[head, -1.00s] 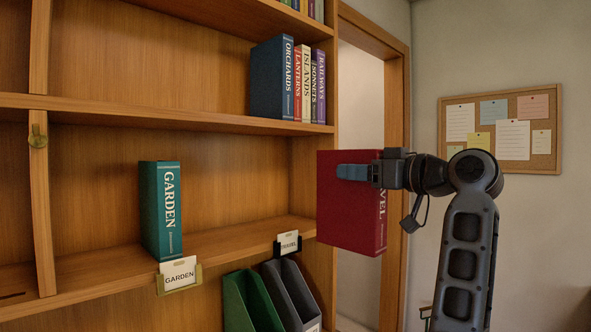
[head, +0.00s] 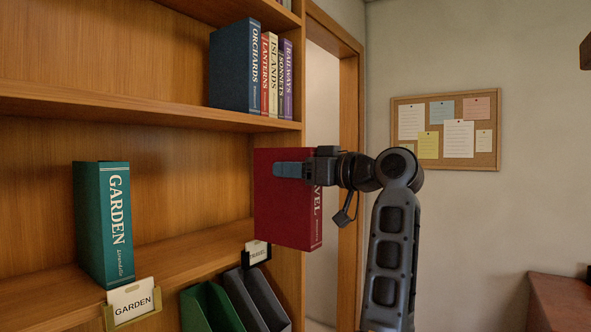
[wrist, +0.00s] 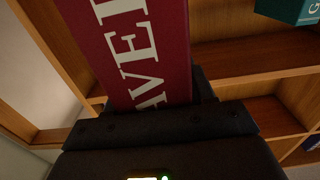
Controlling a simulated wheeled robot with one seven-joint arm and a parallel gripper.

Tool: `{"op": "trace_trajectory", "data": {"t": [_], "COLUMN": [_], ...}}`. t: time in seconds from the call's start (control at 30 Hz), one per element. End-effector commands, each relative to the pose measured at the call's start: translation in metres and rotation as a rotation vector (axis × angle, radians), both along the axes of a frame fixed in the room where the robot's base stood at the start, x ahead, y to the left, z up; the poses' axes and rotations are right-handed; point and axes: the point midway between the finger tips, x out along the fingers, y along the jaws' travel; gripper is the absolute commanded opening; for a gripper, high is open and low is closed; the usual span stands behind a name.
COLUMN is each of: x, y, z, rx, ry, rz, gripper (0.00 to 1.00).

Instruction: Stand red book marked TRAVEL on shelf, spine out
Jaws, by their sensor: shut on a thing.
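The red TRAVEL book (head: 285,222) is upright in my gripper (head: 290,170), which is shut on it from the spine side. In the head view it hangs in front of the right end of the shelf, its spine lettering facing right, partly covered by my gripper. In the wrist view the red spine (wrist: 140,45) with white letters fills the upper middle. The middle shelf (head: 190,258) carries a card holder (head: 257,252) with a small card at its right end; the card seems to read TRAVEL, partly hidden by the book.
A teal GARDEN book (head: 104,220) stands on the same shelf at left, behind a brass GARDEN card holder (head: 132,303). The shelf between it and the right end is bare. Several books (head: 250,70) stand on the shelf above. Green and grey files (head: 255,300) are below.

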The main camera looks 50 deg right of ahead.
Motion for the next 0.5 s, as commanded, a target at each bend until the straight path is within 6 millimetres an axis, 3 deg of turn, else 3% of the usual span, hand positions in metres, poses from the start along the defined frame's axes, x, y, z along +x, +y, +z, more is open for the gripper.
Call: {"op": "trace_trajectory", "data": {"t": [0.5], "x": [0.05], "y": [0.003], "z": [0.002], "rx": [-0.002], "ry": [-0.003], "rz": [0.002], "gripper": [0.0]}}
